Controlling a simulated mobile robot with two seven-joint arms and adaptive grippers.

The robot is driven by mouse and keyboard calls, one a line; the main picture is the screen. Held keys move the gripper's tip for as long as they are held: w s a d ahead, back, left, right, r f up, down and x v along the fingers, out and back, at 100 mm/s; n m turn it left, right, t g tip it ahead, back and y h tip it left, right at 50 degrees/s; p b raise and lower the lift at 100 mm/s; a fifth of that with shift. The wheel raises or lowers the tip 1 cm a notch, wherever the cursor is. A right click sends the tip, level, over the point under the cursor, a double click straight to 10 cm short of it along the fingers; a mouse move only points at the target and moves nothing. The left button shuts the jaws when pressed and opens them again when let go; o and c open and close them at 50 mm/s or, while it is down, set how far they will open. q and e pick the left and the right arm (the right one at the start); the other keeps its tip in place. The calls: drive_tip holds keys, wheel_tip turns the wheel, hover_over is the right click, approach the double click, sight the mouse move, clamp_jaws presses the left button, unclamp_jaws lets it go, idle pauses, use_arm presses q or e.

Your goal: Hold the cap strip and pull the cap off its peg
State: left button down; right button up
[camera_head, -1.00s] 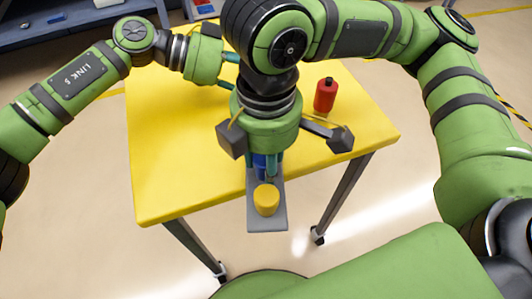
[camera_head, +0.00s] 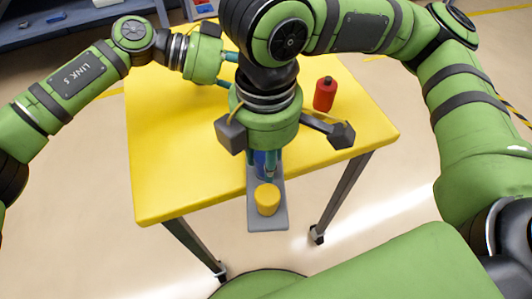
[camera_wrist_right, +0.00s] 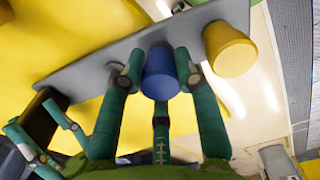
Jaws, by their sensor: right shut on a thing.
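The grey cap strip (camera_head: 281,212) reaches past the front edge of the yellow table. A yellow cap (camera_head: 267,199) stands near its front end, and a blue cap (camera_head: 261,164) is farther back. My right gripper (camera_head: 264,172) points down and is shut on the blue cap; in the right wrist view its teal fingers stand around the blue cap (camera_wrist_right: 160,72). My left gripper (camera_head: 228,70) is at the back, partly hidden by my right arm. In the right wrist view its fingers (camera_wrist_right: 46,128) are beside a dark block near the strip's far end; their grip is unclear.
A red bottle (camera_head: 325,94) with a dark top stands on the yellow table (camera_head: 180,150), right of my right gripper. The table's left and front left are clear. A blue shelf (camera_head: 80,22) with small items stands behind.

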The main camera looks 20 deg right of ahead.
use_arm(q)
drive_tip(key=shift+f, duration=0.1)
use_arm(e)
drive_tip(key=shift+r, duration=2.45)
drive_tip(key=shift+r, duration=0.1)
drive_tip(key=shift+r, duration=1.95)
use_arm(q)
drive_tip(key=c, duration=0.6)
unclamp_jaws()
drive_tip(key=shift+c, duration=0.2)
drive_tip(key=v, duration=1.2)
drive_tip(key=shift+s, duration=0.1)
use_arm(e)
drive_tip(key=shift+s+f, duration=0.1)
